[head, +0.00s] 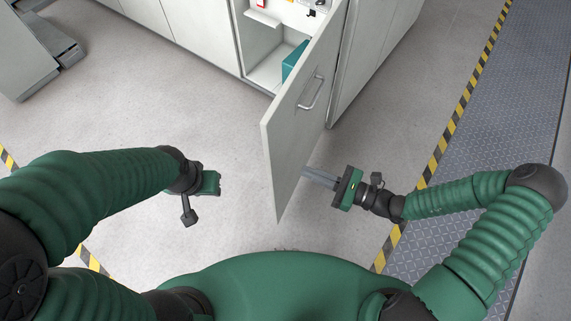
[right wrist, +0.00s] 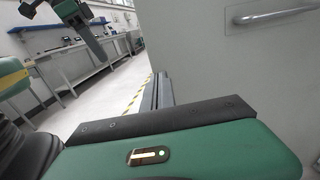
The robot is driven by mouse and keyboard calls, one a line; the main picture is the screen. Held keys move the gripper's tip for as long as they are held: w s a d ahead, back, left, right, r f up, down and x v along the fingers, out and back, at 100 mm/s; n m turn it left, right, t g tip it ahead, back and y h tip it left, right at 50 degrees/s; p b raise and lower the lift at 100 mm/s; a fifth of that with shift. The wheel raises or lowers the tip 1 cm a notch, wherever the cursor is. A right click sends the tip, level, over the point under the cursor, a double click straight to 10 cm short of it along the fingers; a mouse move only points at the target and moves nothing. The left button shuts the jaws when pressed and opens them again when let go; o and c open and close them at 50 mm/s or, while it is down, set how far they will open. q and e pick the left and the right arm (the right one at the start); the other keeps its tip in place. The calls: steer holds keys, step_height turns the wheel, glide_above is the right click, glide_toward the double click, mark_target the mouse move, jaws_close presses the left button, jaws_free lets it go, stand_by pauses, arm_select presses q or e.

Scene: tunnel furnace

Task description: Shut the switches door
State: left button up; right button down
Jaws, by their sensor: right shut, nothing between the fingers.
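The switches door (head: 290,120) is a light grey panel standing open from the cabinet, with a metal bar handle (head: 311,92) on its outer face. My right gripper (head: 308,173) is shut and empty, its fingertips at the door's outer face near the lower free end; I cannot tell if they touch. In the right wrist view the door (right wrist: 240,70) fills the right side, its handle (right wrist: 277,16) at the top, beside the shut fingers (right wrist: 157,92). My left gripper (head: 212,182) is left of the door, apart from it; its jaws cannot be made out.
The open cabinet compartment (head: 268,72) shows a teal item (head: 294,58) inside. Grey cabinet fronts (head: 205,35) continue to the left. Clear floor (head: 130,110) lies in front. A yellow-black stripe (head: 455,120) edges the metal floor plate on the right.

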mark_target(274, 160)
steer(key=x, duration=0.4)
steer(key=b+x, duration=0.1)
steer(key=x, duration=0.3)
steer(key=shift+s+a+f+b, duration=0.1)
steer(key=shift+s+b, duration=0.15)
steer(key=shift+b, duration=0.05)
steer(key=shift+w+a, duration=0.1)
